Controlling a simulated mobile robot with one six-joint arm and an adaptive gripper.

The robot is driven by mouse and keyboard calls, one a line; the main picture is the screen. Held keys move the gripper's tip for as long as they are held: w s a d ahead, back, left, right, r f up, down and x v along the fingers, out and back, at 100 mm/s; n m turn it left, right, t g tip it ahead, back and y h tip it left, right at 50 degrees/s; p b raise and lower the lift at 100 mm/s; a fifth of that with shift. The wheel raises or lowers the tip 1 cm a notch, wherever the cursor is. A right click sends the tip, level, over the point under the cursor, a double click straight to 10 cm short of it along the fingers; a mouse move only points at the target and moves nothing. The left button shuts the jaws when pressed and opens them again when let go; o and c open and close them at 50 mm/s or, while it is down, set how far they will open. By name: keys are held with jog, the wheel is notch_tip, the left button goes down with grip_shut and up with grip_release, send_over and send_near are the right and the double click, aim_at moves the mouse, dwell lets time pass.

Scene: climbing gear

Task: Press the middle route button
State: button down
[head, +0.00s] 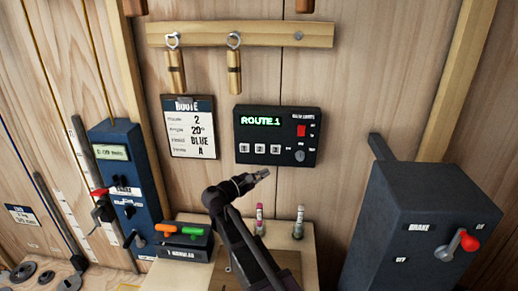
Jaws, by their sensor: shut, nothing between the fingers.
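The black control box (277,136) hangs on the wooden wall, its green display (261,121) reading "ROUTE 1". Under the display are three pale buttons in a row, with the middle route button (260,149) between the other two. My gripper (264,173) is shut and empty. In the picture it lies just below the box, under the button row, apart from the buttons. I cannot tell its distance from the wall.
A red switch (301,130) and a knob are on the box's right side. A route card (188,126) hangs to its left. A blue unit (128,190) stands at left, a dark brake box (420,230) at right. Markers (298,222) stand on the shelf below.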

aim_at(264, 149)
jog(key=a+r, duration=0.1)
jog(key=a+r+n+t, duration=0.1)
jog(key=a, duration=0.1)
jog(key=shift+w, duration=0.1)
jog(key=shift+w, duration=0.15)
jog(key=shift+w+d, duration=0.2)
jog(key=shift+w, duration=4.05)
jog(key=shift+w, duration=0.8)
jog(key=shift+s, duration=0.8)
jog(key=shift+s, duration=2.55)
